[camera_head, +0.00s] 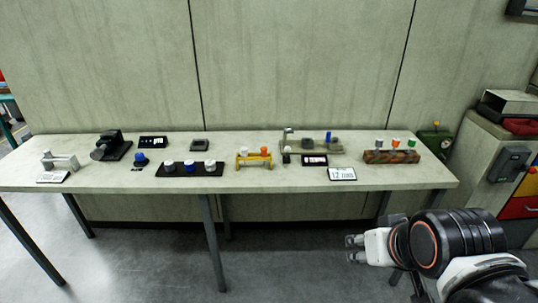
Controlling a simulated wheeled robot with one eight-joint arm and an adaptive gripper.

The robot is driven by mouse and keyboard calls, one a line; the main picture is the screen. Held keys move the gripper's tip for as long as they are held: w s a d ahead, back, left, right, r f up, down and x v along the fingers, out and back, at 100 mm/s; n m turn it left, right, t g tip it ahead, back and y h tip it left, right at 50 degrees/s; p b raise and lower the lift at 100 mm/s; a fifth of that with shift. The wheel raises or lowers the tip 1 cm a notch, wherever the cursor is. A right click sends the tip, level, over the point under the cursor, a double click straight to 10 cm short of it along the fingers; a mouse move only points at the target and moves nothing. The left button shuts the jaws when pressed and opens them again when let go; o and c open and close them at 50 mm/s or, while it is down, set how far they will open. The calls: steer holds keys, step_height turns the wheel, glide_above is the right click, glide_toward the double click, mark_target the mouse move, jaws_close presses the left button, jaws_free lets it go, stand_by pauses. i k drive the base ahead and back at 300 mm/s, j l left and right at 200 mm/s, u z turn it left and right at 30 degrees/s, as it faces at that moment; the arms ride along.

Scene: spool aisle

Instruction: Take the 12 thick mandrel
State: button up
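A white card (342,173) with a large "12" and smaller unreadable text lies at the table's front edge. Behind it is a grey-green stand (310,150) with an upright post, a dark piece and a blue peg (328,137). To its right a brown speckled block (391,157) holds grey, orange and green-capped pegs. I cannot tell which piece is the 12 thick mandrel. My gripper (355,249) is in front of and below the table's edge at right, pointing left. Its two fingers are apart and nothing shows between them.
The long table (265,180) also carries a yellow rack (253,159), a black tray (191,170) with several white-topped pieces, a black device (114,146) and a grey fixture (60,160). A wall stands close behind. A cabinet (490,150) is at right.

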mark_target(379, 142)
steer(key=i+l+z, duration=0.15)
steer(key=i+l, duration=0.15)
steer(key=i, duration=0.15)
steer(key=i+l+z, duration=0.2)
steer(key=i, duration=0.2)
steer(key=i+l+z, duration=0.15)
steer(key=i, duration=0.3)
